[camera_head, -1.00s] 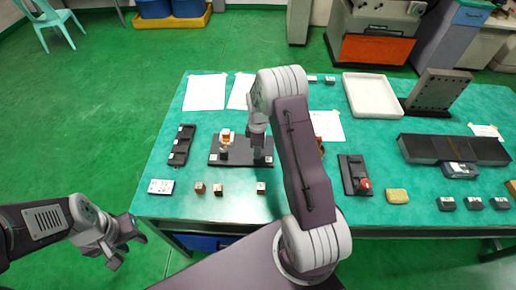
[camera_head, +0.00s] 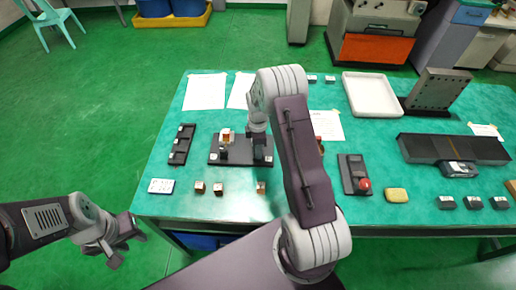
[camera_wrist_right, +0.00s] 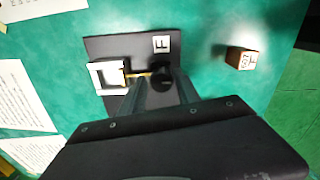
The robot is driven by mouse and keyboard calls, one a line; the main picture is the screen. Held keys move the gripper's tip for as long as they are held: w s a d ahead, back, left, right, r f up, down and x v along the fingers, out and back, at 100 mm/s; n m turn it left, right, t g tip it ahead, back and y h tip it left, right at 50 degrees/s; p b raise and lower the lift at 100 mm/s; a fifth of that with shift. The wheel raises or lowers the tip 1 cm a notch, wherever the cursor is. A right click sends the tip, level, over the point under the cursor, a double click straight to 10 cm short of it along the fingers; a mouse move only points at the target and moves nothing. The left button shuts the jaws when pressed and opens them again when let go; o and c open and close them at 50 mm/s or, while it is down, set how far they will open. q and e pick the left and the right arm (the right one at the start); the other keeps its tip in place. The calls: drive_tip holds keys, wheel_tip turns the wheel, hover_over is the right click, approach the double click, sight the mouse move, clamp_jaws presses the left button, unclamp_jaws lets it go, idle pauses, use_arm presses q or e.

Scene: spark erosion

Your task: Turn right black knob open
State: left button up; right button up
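A black plate (camera_head: 240,159) on the green table carries two small fixtures. The left one (camera_head: 226,136) has a white and brass part with a dark knob (camera_head: 222,154) in front. At the right one, the wrist view shows a white square part (camera_wrist_right: 108,77) and a round black knob (camera_wrist_right: 162,80). My right gripper (camera_head: 259,143) is over this right fixture. In the right wrist view its two dark fingers (camera_wrist_right: 163,84) stand apart on either side of the knob; whether they touch it is unclear. My left gripper (camera_head: 124,249) is open and empty, left of the table.
Small labelled cubes (camera_head: 261,188) lie in front of the plate. A black rack (camera_head: 181,145) is to its left, and a base with a red knob (camera_head: 364,184) to the right. A white tray (camera_head: 373,97) stands behind.

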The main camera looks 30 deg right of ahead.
drive_tip(key=shift+o, duration=0.5)
wheel_tip(320, 180, up, 9)
drive_tip(key=shift+b, duration=0.35)
